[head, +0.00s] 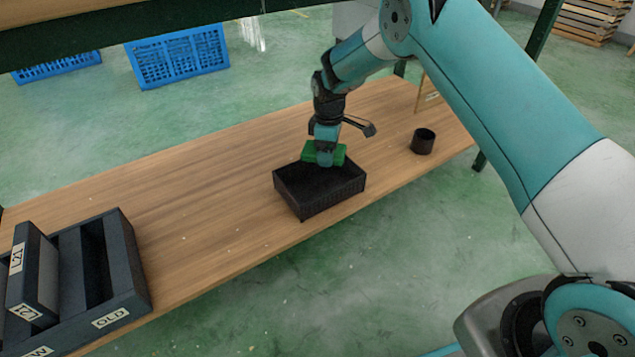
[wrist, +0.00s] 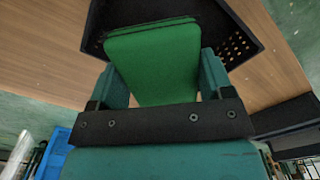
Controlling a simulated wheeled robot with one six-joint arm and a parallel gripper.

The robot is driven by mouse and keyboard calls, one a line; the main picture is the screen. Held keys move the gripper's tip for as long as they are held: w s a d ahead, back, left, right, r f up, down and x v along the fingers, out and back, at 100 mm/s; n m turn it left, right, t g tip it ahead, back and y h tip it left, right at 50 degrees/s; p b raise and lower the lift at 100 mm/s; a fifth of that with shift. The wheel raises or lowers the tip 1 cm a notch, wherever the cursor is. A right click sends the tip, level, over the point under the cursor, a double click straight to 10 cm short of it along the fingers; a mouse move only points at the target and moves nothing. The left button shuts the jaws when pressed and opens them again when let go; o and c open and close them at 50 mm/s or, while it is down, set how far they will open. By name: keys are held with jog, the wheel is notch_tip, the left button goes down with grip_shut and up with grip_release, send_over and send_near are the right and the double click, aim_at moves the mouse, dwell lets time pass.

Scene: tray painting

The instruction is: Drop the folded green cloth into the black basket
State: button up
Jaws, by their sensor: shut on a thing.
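The folded green cloth (head: 338,154) is held in my gripper (head: 324,158). In the wrist view the cloth (wrist: 155,58) sits between the two teal fingers of my gripper (wrist: 163,80), which press on its sides. The black basket (head: 318,192) stands on the wooden table, and the cloth is over its back part in the head view. In the wrist view the basket's dark rim and perforated wall (wrist: 236,45) show behind the cloth. The cloth hides part of the basket, and I cannot tell exactly how high it is above the rim.
A dark cup (head: 423,142) stands on the table (head: 215,180) to the right of the basket. A dark divided rack (head: 125,265) with labels stands at the table's left end. Blue crates (head: 178,55) are on the floor behind. The table between rack and basket is clear.

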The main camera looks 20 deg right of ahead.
notch_tip(320, 180, down, 5)
jog(key=b, duration=0.4)
jog(key=shift+r, duration=0.1)
jog(key=o, duration=1.1)
jog(key=shift+c, duration=0.2)
notch_tip(320, 180, up, 8)
jog(key=p, duration=0.4)
jog(key=shift+f, duration=0.2)
jog(key=shift+s+f, duration=0.1)
jog(key=shift+s, duration=0.05)
